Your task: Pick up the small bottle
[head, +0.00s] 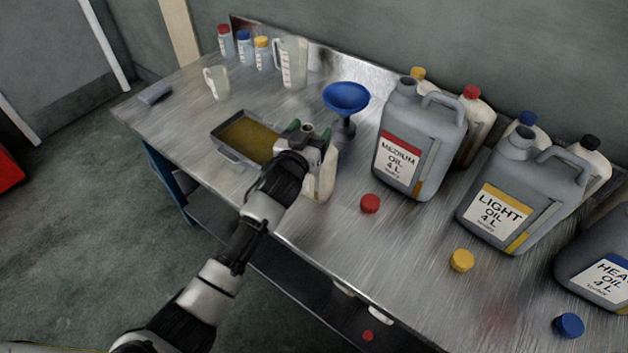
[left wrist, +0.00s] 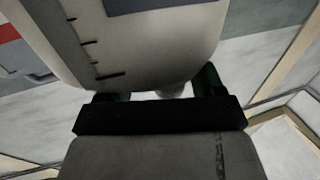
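A small pale bottle (head: 322,181) with an open neck stands upright near the front edge of the metal table, right of the tray. My left gripper (head: 309,132) is at its top, with green-tipped fingers on either side of the neck. In the left wrist view the bottle (left wrist: 150,40) fills the top, with black tick marks on its side. The fingers (left wrist: 160,93) show on both sides of the narrow neck there. Whether they press on the neck is not clear. My right gripper is not in view.
A shallow tray (head: 220,150) with yellowish oil lies left of the bottle, and a blue funnel (head: 346,98) stands behind it. A large medium oil canister (head: 419,140) and a red cap (head: 370,204) are to the right.

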